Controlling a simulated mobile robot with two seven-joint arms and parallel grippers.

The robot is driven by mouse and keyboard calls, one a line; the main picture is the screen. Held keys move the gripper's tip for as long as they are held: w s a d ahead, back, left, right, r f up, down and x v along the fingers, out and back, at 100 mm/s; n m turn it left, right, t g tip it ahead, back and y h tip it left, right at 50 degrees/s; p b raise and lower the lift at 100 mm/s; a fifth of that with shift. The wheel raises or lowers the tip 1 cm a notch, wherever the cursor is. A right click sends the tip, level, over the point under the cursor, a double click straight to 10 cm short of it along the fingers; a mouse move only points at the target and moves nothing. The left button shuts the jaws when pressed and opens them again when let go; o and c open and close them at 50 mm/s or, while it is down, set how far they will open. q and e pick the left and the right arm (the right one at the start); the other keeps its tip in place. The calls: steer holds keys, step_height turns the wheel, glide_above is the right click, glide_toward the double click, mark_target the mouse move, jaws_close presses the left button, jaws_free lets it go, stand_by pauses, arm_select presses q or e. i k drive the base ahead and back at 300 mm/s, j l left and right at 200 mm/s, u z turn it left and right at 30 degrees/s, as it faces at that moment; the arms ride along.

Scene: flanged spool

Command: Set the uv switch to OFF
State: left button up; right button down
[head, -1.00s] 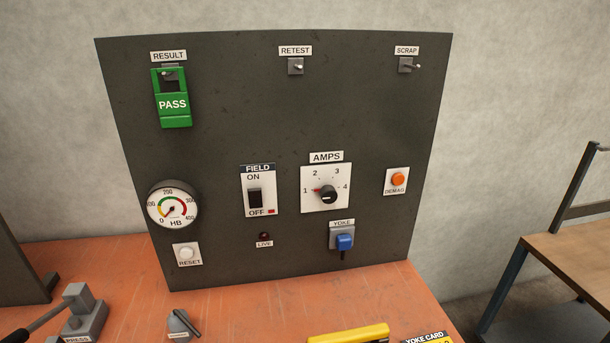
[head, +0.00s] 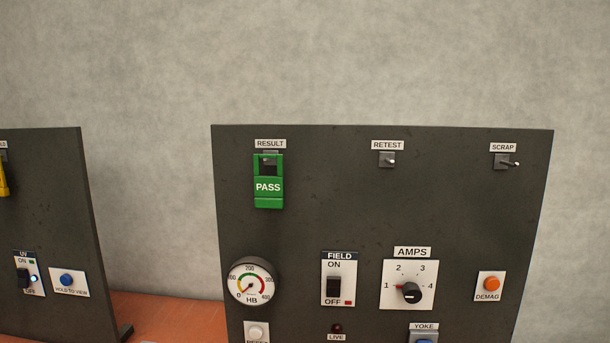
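The uv switch (head: 22,278) is at the lower left of the head view, on a dark panel cut off by the left edge. It is a black rocker on a white plate under a UV label, with ON above it and OFF below. Neither of my grippers is in view.
A blue HOLD TO VIEW button (head: 67,281) sits right of the uv switch. A second dark panel (head: 440,210) holds the FIELD switch (head: 334,287), AMPS dial (head: 411,292) and HB gauge (head: 251,284). A strip of orange table (head: 175,318) shows between the panels.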

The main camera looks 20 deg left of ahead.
mark_target(23, 276)
steer(key=u, duration=2.25)
steer(key=i+j, duration=0.2)
steer(key=j, duration=0.2)
steer(key=i+j, duration=0.25)
steer(key=j, duration=0.15)
steer(key=i+j, duration=0.2)
steer(key=j, duration=0.2)
steer(key=l+z, duration=0.05)
